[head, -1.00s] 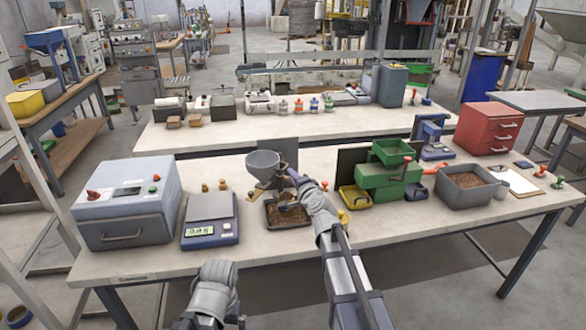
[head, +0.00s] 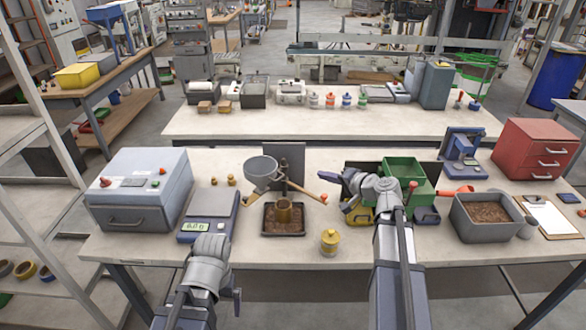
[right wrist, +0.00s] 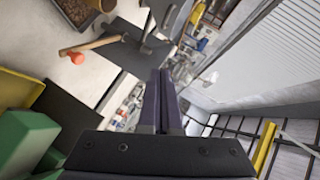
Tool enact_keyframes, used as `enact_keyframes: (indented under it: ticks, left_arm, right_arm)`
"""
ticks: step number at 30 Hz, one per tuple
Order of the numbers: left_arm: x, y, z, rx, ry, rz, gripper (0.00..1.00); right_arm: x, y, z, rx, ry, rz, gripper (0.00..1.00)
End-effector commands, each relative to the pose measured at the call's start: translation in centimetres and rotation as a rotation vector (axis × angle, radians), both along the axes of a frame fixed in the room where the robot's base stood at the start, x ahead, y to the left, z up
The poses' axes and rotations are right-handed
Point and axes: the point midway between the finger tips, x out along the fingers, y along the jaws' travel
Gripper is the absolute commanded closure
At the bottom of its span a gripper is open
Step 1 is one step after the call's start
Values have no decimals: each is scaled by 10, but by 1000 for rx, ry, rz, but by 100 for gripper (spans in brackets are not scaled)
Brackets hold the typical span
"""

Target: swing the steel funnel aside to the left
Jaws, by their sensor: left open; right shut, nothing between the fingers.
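The steel funnel (head: 260,167) is a grey bowl beside a dark upright plate (head: 291,158), left of its middle. It stands above the back left of the pellet tray (head: 268,234). A brown lever with a red tip (head: 323,198) reaches right from the stand; its red tip also shows in the right wrist view (right wrist: 77,58). My right gripper (head: 350,178) is shut and empty, right of the lever tip and apart from it, in front of the green bins. Its closed fingers (right wrist: 163,100) fill the wrist view's middle. My left gripper (head: 210,248) is low in front of the scale, fingers mostly hidden.
A brass cup (head: 284,211) stands in the pellet tray. The scale (head: 208,213) and a grey box (head: 139,190) are left. Green bins (head: 402,172) and a grey pellet bin (head: 484,230) are right.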

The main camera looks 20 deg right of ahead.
Motion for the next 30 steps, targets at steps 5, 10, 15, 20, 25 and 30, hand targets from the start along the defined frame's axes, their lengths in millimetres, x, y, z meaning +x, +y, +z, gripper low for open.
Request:
enact_keyframes:
  ticks: [5, 10, 15, 20, 25, 30]
  left_arm:
    - [0, 0, -2, 0, 0, 0, 1]
    - [0, 0, -10, 0, 0, 0, 1]
    - [0, 0, -23, 0, 0, 1, 1]
    - [0, 0, -33, 0, 0, 1, 1]
    - [0, 0, -44, 0, 0, 2, 1]
    - [0, 0, -50, 0, 0, 1, 1]
  right_arm:
    - [2, 1, -2, -1, 0, 4, 100]
    - [20, 9, -10, 0, -1, 5, 100]
    - [51, 24, -23, 0, -1, 5, 100]
    - [78, 37, -33, 0, 0, 3, 100]
    - [88, 57, -44, 0, 0, 3, 100]
    - [92, 70, -50, 0, -1, 2, 100]
